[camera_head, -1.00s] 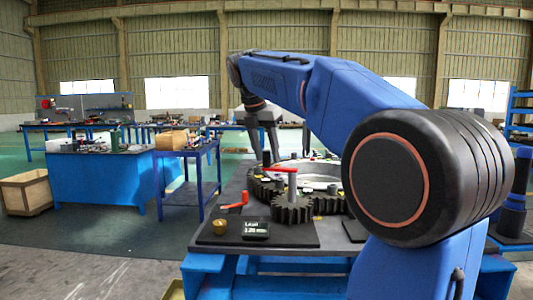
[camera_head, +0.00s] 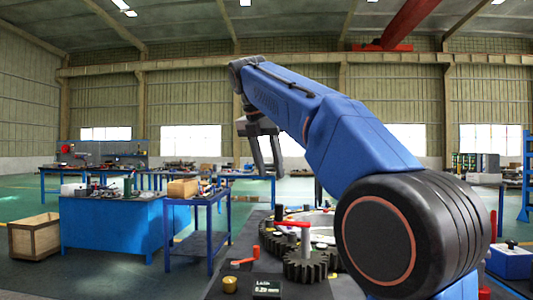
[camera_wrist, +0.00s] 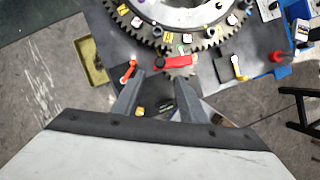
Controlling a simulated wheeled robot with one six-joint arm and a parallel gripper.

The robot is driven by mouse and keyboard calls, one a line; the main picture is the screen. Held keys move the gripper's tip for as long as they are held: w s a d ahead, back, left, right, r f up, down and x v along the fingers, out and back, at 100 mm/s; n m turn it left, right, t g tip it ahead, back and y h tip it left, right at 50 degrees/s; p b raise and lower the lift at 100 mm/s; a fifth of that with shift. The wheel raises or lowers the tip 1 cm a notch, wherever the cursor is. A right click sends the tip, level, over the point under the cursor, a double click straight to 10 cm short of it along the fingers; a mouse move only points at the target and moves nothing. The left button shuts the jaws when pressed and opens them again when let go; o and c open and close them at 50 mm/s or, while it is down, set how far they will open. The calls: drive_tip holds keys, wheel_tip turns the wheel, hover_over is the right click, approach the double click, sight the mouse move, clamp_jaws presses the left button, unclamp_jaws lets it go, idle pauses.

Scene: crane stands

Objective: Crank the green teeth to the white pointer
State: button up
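A large toothed ring (camera_wrist: 150,32) lies flat on the table, with coloured tags around its rim; it also shows in the head view (camera_head: 325,222), partly behind my arm. A small dark gear (camera_head: 305,266) meshes at its near edge and carries a red crank (camera_head: 292,224), also seen in the wrist view (camera_wrist: 178,62). I cannot make out for certain which marks are the green teeth and the white pointer. My gripper (camera_wrist: 158,76) is open and empty, fingers pointing down; in the head view it hangs (camera_head: 270,172) above the table, apart from the crank.
An orange-red lever (camera_wrist: 128,70) lies left of the crank; a yellow-handled lever (camera_wrist: 237,66) and a red knob (camera_wrist: 278,56) are to the right. A brass knob (camera_head: 230,285) and a black readout (camera_head: 267,288) sit at the near edge. A blue cart (camera_head: 200,200) stands left.

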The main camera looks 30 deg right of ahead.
drive_tip(key=shift+v, duration=2.25)
drive_tip(key=s+a+f+m+t+y, duration=0.1)
drive_tip(key=s+f+m, duration=0.7)
drive_tip(key=f, duration=0.8)
drive_tip(key=s+a+f+m+y, duration=0.1)
drive_tip(key=s+a+f+m, duration=0.2)
drive_tip(key=s+f+m, duration=0.4)
drive_tip(key=s+a+f+m+t+y, duration=0.1)
drive_tip(key=s+f+m, duration=0.7)
drive_tip(key=f, duration=1.8)
drive_tip(key=s+a+y, duration=0.1)
drive_tip(key=s+a, duration=0.1)
drive_tip(key=shift+s+m+t, duration=0.3)
drive_tip(key=shift+a, duration=0.15)
